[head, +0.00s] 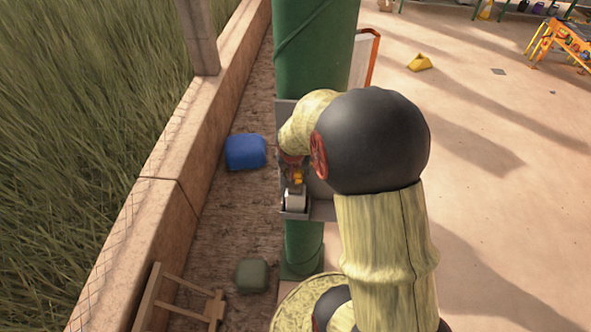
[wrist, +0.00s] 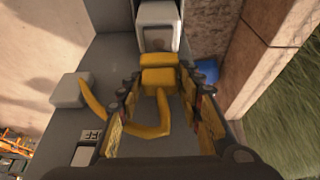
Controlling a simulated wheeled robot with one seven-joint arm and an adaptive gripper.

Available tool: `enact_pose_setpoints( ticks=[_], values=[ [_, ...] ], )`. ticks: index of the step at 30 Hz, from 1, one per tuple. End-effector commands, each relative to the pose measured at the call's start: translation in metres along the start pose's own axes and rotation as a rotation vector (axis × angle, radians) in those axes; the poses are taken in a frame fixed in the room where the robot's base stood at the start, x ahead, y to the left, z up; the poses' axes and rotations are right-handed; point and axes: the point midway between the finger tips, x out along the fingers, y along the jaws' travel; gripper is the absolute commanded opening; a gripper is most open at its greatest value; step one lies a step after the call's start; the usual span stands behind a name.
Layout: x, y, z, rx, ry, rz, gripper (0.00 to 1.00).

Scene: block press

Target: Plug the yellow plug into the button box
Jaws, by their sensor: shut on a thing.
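The yellow plug (wrist: 158,78) is between the two fingers of my gripper (wrist: 159,84) in the wrist view, and the gripper is shut on it. In the head view, a small yellow bit of the plug (head: 298,179) shows just above a pale grey box (head: 295,201), and my arm hides most of the gripper. A yellow cable (wrist: 150,131) loops from the plug to a grey block at the left. The pale grey box (wrist: 158,24), which looks like the button box, is directly ahead of the plug. I cannot tell whether the plug touches or enters it.
A grey panel (wrist: 112,62) carries the boxes, a grey block (wrist: 70,90) and a switch marked OFF (wrist: 88,150). The panel is on a green post (head: 303,245). A blue object (head: 246,152) and a low wall (head: 160,205) are at the left. Open floor is at the right.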

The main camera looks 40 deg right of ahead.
Motion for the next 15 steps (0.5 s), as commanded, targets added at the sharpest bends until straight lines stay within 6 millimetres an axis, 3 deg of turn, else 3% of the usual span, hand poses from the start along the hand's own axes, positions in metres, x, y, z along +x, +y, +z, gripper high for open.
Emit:
enact_pose_setpoints(
  ticks=[6, 15],
  values=[
    [0.020, 0.000, 0.008, -0.002, 0.000, 0.001, 0.14],
    [0.026, 0.000, 0.010, -0.001, 0.001, 0.000, 0.14]
  ],
)
